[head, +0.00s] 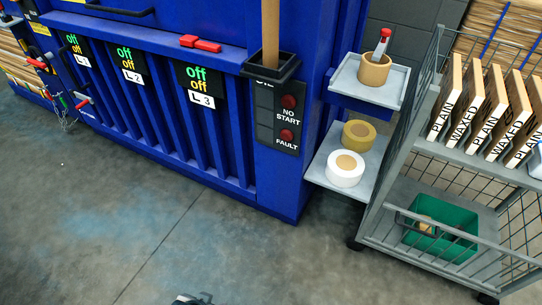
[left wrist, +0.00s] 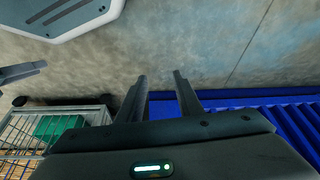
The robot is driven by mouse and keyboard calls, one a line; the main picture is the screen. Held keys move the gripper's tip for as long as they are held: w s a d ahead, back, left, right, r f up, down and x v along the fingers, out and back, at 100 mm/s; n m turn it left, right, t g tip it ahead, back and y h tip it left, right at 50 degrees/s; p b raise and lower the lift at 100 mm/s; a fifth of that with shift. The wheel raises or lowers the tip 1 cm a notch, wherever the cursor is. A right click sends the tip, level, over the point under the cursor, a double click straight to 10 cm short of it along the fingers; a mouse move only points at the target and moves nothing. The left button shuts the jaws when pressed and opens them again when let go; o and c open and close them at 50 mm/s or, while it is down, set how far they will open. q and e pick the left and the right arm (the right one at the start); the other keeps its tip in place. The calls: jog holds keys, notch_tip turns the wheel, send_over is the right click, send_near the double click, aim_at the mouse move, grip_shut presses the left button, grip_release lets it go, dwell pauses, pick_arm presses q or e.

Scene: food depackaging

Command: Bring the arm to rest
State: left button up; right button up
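My left gripper (left wrist: 162,78) shows in the left wrist view. Its two dark fingers stand apart with bare floor visible between them, and it holds nothing. In the head view a small dark piece of one of my grippers shows at the bottom edge; I cannot tell which one or its state. At the left edge of the left wrist view a dark, finger-like part juts in, perhaps of my right arm; whether that gripper is open or shut is not clear. No object touches the left fingers.
A blue machine (head: 225,160) with red handles and L1 to L3 panels stands ahead. Shelves at its right hold a brown cup (head: 374,71) and two tape rolls (head: 345,168). A wire cart (head: 398,212) carries labelled boards and a green crate (head: 452,240). The foreground floor is clear.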

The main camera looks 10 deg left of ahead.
pick_arm(q)
jog(key=s+d+f, duration=0.1)
jog(key=f, duration=0.8)
jog(key=s+f+t, duration=0.1)
jog(key=s+f, duration=0.1)
jog(key=f, duration=0.7)
jog(key=shift+d+f+h, duration=0.25)
jog(key=shift+d+h, duration=0.1)
jog(key=shift+h, duration=0.05)
pick_arm(e)
jog(key=shift+s, duration=0.1)
